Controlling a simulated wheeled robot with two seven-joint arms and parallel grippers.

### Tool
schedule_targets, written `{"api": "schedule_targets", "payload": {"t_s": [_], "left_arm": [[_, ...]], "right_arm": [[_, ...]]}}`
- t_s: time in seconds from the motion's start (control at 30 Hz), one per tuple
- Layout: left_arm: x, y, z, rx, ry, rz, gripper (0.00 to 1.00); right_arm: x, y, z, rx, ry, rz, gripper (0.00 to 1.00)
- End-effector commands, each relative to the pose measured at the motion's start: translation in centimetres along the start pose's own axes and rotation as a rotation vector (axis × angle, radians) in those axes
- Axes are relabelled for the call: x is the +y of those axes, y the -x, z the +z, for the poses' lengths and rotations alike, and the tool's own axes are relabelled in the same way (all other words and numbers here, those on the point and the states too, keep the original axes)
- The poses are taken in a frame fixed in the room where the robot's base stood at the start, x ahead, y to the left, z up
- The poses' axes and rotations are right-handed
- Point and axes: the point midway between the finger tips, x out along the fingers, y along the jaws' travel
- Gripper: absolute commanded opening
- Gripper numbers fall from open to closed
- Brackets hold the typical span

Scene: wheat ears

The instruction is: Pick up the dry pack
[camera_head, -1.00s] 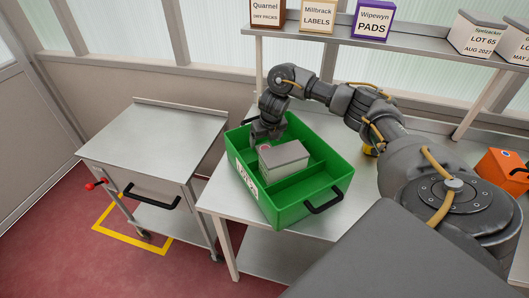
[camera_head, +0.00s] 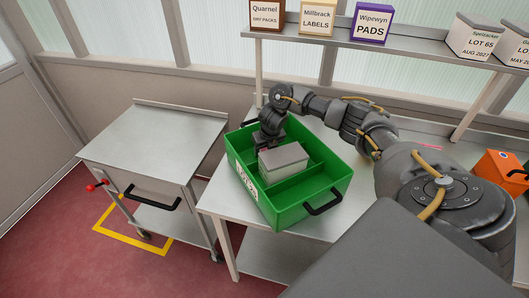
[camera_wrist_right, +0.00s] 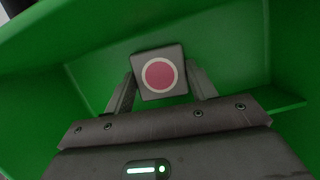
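A small grey block-shaped pack (camera_wrist_right: 159,77), with a red disc in a pale ring on its face, fills the gap between the fingers of my right gripper (camera_wrist_right: 160,84) in the right wrist view. I take it to be the dry pack. The fingers lie close along its left and right sides. Whether they press on it is unclear. In the head view my right gripper (camera_head: 267,143) reaches down into the green crate (camera_head: 279,218), behind a larger grey box (camera_head: 284,158), and it hides the small pack. My left gripper is not in view.
The crate has a divider and a black handle (camera_head: 323,202), and stands on a pale bench (camera_head: 213,197). A bare-topped trolley (camera_head: 153,140) is to its left. A shelf (camera_head: 400,48) with labelled boxes runs behind. An orange case (camera_head: 502,171) is at the right.

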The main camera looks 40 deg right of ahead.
Motion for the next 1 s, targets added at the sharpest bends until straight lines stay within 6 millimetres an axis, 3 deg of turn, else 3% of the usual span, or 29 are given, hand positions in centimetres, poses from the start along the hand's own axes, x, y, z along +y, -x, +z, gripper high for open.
{"api": "schedule_targets", "payload": {"t_s": [0.1, 0.43, 0.67, 0.73, 1.0], "left_arm": [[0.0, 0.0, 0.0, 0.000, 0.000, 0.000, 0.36], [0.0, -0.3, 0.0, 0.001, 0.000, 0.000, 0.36], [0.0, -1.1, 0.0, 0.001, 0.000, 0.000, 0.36], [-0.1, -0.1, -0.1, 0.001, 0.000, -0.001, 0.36], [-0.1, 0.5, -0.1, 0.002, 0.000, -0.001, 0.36]], "right_arm": [[0.0, 0.0, 0.0, 0.000, 0.000, 0.000, 0.33], [0.1, 0.9, 0.4, -0.003, 0.000, 0.002, 0.32], [0.0, 5.2, 1.8, -0.006, 0.001, 0.001, 0.32], [0.0, 6.9, 2.3, -0.006, 0.002, 0.000, 0.32], [0.0, 9.4, 3.0, -0.001, -0.001, -0.001, 0.32]]}}
